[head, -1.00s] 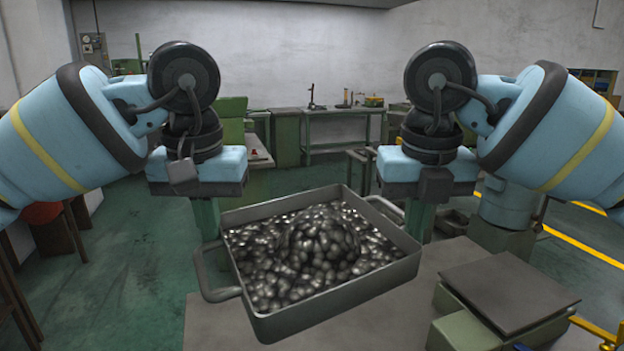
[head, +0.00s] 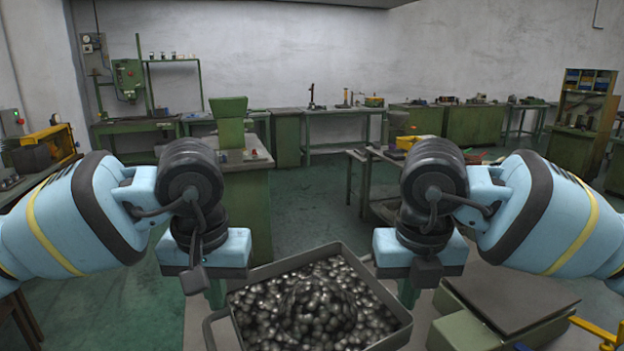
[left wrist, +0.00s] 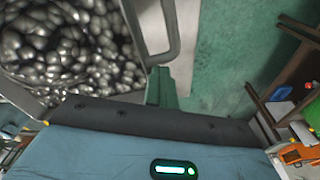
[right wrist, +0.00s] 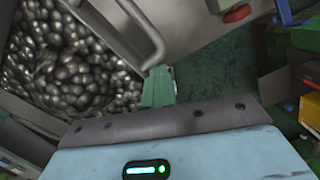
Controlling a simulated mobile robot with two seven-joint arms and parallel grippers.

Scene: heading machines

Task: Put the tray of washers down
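The tray of washers (head: 390,302) is a grey metal tray heaped with dark, shiny pieces, low in the middle of the head view. Its near end is cut off by the frame's bottom edge. My left gripper (head: 215,297) is at its left side, shut on the left handle, which shows in the left wrist view (left wrist: 174,35). My right gripper (head: 408,295) is at the right side, shut on the other handle, seen in the right wrist view (right wrist: 152,38). The tray looks about level. Its underside is hidden, so I cannot tell whether it touches the table below.
A grey tabletop (head: 198,318) spreads beneath and around the tray. A green block with a dark flat plate (head: 508,297) stands close on the right, with yellow parts (head: 598,333) beside it. Green machines and benches (head: 245,195) stand beyond across open floor.

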